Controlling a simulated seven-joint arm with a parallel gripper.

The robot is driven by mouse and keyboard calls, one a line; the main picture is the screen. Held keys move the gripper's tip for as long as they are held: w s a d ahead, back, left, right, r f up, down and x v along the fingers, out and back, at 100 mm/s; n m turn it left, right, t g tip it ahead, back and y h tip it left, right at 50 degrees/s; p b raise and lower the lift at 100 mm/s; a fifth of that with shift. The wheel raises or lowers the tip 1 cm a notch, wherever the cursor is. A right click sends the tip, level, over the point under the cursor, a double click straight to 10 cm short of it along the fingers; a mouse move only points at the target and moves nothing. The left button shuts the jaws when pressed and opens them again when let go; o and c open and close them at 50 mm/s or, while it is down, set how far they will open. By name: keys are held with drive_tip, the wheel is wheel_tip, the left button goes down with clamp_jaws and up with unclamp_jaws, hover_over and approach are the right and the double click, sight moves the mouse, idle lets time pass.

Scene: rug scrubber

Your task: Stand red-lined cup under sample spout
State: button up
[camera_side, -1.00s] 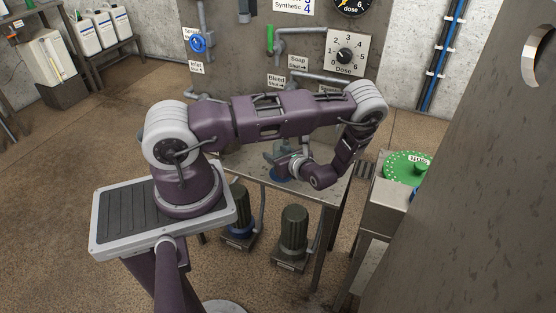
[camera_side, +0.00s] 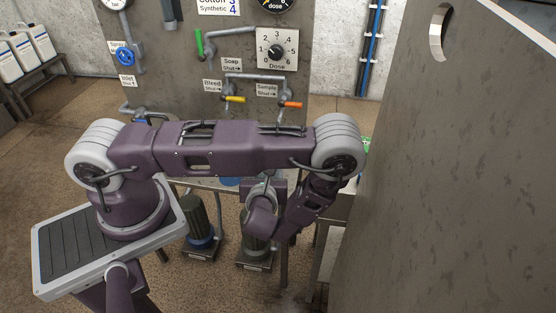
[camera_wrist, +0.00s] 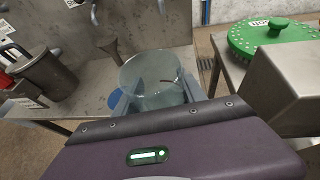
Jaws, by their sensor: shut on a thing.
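In the side view my arm hides the gripper and cup. The sample label (camera_side: 267,90) and orange handle (camera_side: 291,104) are on the wall panel, right of the yellow bleed handle (camera_side: 235,99). Pipe ends show at the top of the wrist view; which is the sample spout I cannot tell.
A metal bench (camera_wrist: 105,78) lies beyond the cup, with a blue disc (camera_wrist: 115,99) behind the left finger. A dark pot (camera_wrist: 45,78) stands at left. A green perforated disc (camera_wrist: 270,40) and steel box (camera_wrist: 295,90) are at right. A tall grey panel (camera_side: 455,180) fills the side view's right.

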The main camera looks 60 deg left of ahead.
drive_tip(key=w+a, duration=0.4)
drive_tip(key=w+a+f, duration=0.1)
drive_tip(key=w+a, duration=0.3)
drive_tip(key=w+a+f, duration=0.1)
drive_tip(key=w+a, duration=0.3)
drive_tip(key=shift+w+a, duration=0.35)
drive_tip(key=shift+a, duration=0.05)
wheel_tip(320, 180, down, 5)
drive_tip(key=shift+w+a, duration=0.1)
drive_tip(key=shift+a, duration=0.05)
drive_tip(key=shift+f, duration=0.1)
drive_tip(key=o, duration=1.4)
